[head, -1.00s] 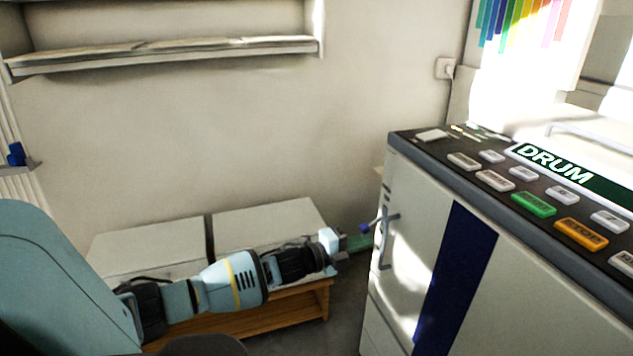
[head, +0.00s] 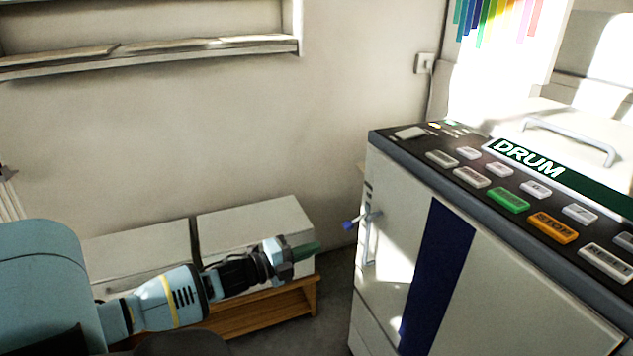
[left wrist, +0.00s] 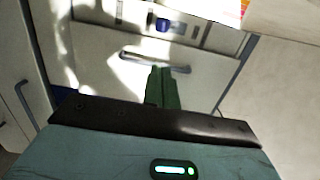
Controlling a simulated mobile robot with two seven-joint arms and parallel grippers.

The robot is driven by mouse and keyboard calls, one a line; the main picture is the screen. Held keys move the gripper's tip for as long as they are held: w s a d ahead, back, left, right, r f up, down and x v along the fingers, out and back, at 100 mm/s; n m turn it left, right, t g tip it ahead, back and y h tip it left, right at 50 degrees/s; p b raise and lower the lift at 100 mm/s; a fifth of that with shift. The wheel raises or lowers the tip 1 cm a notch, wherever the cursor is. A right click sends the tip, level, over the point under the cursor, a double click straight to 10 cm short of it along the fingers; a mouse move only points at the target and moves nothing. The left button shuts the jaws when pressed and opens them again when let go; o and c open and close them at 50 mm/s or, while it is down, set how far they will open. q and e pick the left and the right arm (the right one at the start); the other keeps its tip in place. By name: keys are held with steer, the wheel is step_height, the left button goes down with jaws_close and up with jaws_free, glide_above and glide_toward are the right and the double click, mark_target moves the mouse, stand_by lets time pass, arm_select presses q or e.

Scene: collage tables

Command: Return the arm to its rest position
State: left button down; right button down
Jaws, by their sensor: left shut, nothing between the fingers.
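My left arm comes in from the lower left in the head view. My left gripper (head: 306,250) has green fingers and is shut with nothing between them. In the left wrist view the shut green fingers (left wrist: 162,88) point toward a pale front with a grey handle (left wrist: 155,62). My right gripper is not in view.
The white machine (head: 392,200) marked DRUM stands at the right, with a door handle and blue knob (head: 348,225). White boxes (head: 250,220) rest on the wooden bench (head: 262,308). A shelf (head: 150,55) hangs on the wall. Dark floor shows between bench and machine.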

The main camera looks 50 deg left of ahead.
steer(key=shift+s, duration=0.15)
